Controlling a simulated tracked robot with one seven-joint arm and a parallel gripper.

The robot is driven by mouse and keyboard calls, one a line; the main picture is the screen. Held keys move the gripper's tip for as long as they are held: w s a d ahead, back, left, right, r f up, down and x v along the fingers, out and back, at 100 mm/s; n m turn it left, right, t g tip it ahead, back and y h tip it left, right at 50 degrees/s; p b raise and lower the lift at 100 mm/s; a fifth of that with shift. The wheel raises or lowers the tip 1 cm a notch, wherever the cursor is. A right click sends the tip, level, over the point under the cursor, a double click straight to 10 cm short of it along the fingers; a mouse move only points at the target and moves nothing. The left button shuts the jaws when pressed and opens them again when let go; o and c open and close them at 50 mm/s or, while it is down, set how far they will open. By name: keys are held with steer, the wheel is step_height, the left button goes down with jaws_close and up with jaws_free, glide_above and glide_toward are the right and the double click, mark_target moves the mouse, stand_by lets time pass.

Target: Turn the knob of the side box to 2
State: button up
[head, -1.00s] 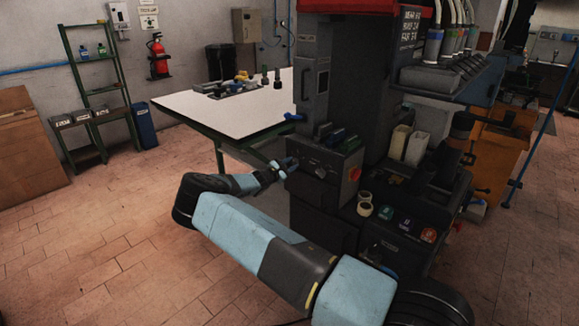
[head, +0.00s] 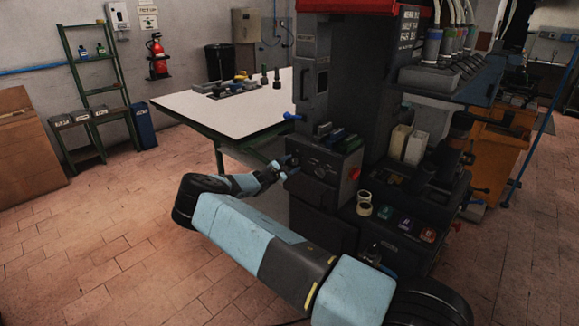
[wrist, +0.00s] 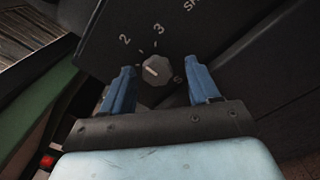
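The side box (head: 325,165) is a dark box on the left flank of the press, with a knob on its front. In the wrist view the knob (wrist: 156,71) is grey and faceted, with a short pale mark on its face. The printed 2 (wrist: 125,40) and 3 (wrist: 158,28) are above it, with small ticks between. The mark seems to lean to the upper left; I cannot tell its exact setting. My gripper (wrist: 160,67) is open, its blue fingers on either side of the knob in the picture, with gaps showing. Contact is not visible. In the head view my gripper (head: 287,163) is at the box's left edge.
A red button (head: 355,174) is on the box's right side. A white-topped table (head: 210,108) stands behind to the left. Tape rolls (head: 364,203) are on the press at lower right. The floor at left is clear.

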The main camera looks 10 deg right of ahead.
steer(key=shift+a, duration=0.2)
steer(key=shift+s+a, duration=0.15)
steer(key=shift+a, duration=0.05)
steer(key=v, duration=1.3)
steer(key=shift+f, duration=0.1)
